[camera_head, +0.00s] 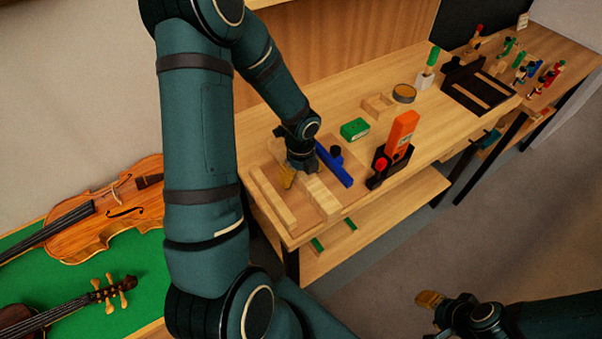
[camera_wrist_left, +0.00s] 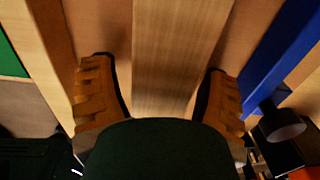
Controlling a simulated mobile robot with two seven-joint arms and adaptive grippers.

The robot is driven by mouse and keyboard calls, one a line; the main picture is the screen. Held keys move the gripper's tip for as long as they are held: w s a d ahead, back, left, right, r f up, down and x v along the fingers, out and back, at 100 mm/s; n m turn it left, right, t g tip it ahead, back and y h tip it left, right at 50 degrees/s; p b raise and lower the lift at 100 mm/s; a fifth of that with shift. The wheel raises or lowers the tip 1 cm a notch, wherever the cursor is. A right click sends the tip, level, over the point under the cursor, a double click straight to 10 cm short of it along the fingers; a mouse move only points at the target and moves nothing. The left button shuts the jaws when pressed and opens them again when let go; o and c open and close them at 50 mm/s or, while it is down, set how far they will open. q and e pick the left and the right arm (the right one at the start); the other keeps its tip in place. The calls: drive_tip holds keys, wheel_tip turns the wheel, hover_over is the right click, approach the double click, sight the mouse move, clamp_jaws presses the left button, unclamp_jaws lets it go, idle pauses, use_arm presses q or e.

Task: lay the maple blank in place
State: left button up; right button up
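A pale wooden bar, which looks like the maple blank, lies on the workbench in the head view (camera_head: 323,198) and runs between my fingers in the left wrist view (camera_wrist_left: 178,55). My left gripper (camera_head: 298,178) is low over the bench at this bar. In the left wrist view its orange ribbed fingers (camera_wrist_left: 163,97) are spread, one on each side of the bar, with a gap on both sides. My right gripper (camera_head: 430,299) is at the lower right, away from the bench; its finger opening cannot be made out.
Another pale strip (camera_head: 273,202) lies left of the bar. A blue clamp-like tool (camera_head: 335,166) lies close on the right. Farther right are a green box (camera_head: 355,129), an orange-handled tool (camera_head: 402,130) and a round tin (camera_head: 404,93). Violins rest on a green mat (camera_head: 121,253) at left.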

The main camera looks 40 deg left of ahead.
use_arm(q)
drive_tip(key=shift+r, duration=0.1)
drive_tip(key=shift+r, duration=0.25)
wheel_tip(320, 180, up, 12)
drive_tip(key=p, duration=0.3)
drive_tip(key=shift+f, duration=0.15)
